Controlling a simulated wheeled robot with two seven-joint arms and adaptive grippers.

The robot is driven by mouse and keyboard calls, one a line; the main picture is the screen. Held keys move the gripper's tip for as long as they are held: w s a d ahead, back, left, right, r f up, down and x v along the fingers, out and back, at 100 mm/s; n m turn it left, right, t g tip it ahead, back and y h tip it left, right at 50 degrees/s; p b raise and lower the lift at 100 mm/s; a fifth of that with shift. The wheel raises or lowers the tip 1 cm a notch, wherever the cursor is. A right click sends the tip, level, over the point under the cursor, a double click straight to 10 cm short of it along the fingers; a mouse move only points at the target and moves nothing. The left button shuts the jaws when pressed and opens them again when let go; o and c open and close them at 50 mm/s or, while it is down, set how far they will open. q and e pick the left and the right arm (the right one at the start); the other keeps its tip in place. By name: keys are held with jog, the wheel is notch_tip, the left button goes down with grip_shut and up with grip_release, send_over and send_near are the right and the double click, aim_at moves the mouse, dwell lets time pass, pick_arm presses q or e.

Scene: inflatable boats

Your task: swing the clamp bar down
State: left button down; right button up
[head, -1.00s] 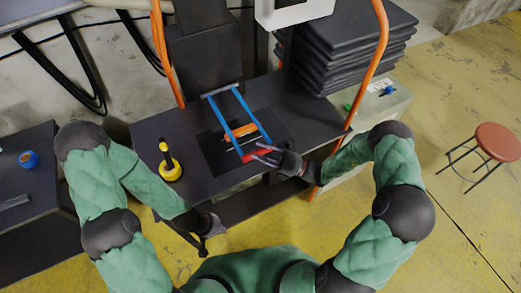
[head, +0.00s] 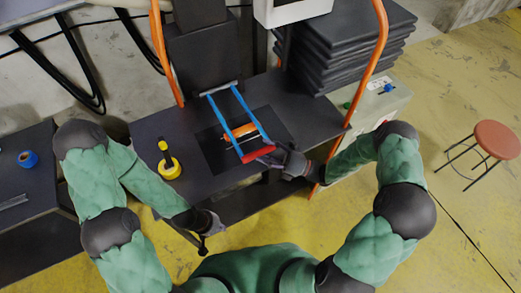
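The clamp bar is a blue two-armed frame (head: 251,112) hinged at the back of the dark work table, with a red crossbar (head: 257,155) at its near end. It reaches forward over a dark square plate (head: 211,151) and an orange piece (head: 240,131). I cannot tell how high the crossbar is above the plate. My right gripper (head: 272,159) is at the right end of the red crossbar; its fingers are small and partly hidden, so I cannot tell whether they grip it. My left gripper (head: 203,246) hangs at the table's front edge, away from the clamp; its fingers are unclear.
A yellow and black tool (head: 168,164) stands on the table left of the plate. A stack of black slabs (head: 350,48) is at the back right, beside an orange upright tube (head: 380,50). A red stool (head: 496,140) stands on the open yellow floor at right.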

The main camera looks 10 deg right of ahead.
jog(key=v, duration=1)
jog(key=shift+f, duration=0.1)
dwell(1.9)
